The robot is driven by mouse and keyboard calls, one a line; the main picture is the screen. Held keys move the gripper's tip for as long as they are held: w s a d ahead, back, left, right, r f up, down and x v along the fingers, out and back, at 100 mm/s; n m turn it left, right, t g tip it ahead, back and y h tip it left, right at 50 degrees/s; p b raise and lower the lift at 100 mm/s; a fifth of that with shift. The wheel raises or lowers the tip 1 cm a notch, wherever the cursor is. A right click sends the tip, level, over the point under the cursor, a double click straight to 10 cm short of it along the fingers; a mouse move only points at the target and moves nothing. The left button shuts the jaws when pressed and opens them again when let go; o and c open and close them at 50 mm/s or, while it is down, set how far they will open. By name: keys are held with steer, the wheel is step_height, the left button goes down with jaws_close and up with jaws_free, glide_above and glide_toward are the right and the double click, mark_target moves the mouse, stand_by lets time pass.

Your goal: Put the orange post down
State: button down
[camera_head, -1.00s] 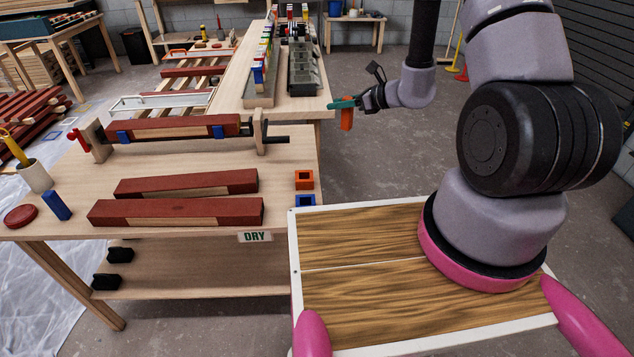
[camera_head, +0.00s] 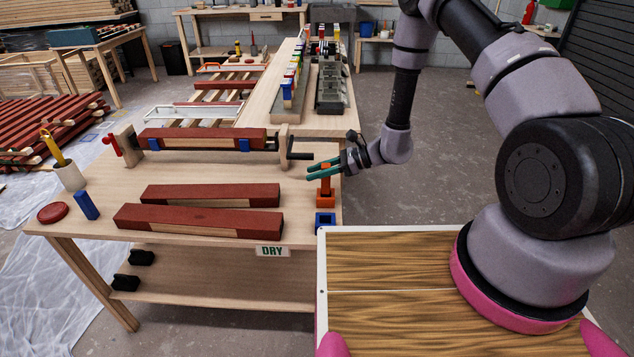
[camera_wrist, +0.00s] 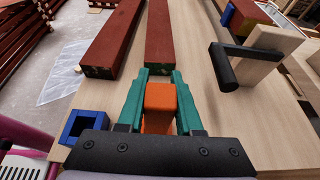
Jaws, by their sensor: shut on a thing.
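My gripper (camera_head: 322,170) has green fingers and is shut on the orange post (camera_head: 326,184) near the bench's right edge. The post is upright, and its lower end lines up with the orange square socket (camera_head: 326,202). I cannot tell whether its foot is inside the socket or just above it. In the wrist view the post (camera_wrist: 160,97) stands between the two fingertips (camera_wrist: 161,82), its top showing and its lower part hidden. A blue square socket (camera_head: 325,219) sits just in front of the orange one; it also shows in the wrist view (camera_wrist: 84,126), empty.
Two dark red battens (camera_head: 210,195) (camera_head: 198,220) lie on the bench (camera_head: 100,195) to the left. A clamped batten (camera_head: 205,138) with a black crank (camera_head: 298,156) is behind. A blue block (camera_head: 87,205) and red disc (camera_head: 53,212) are at far left.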

steer(key=shift+f, duration=1.65)
steer(key=shift+f, duration=0.2)
steer(key=c, duration=0.6)
jaws_free()
steer(key=shift+r, duration=0.15)
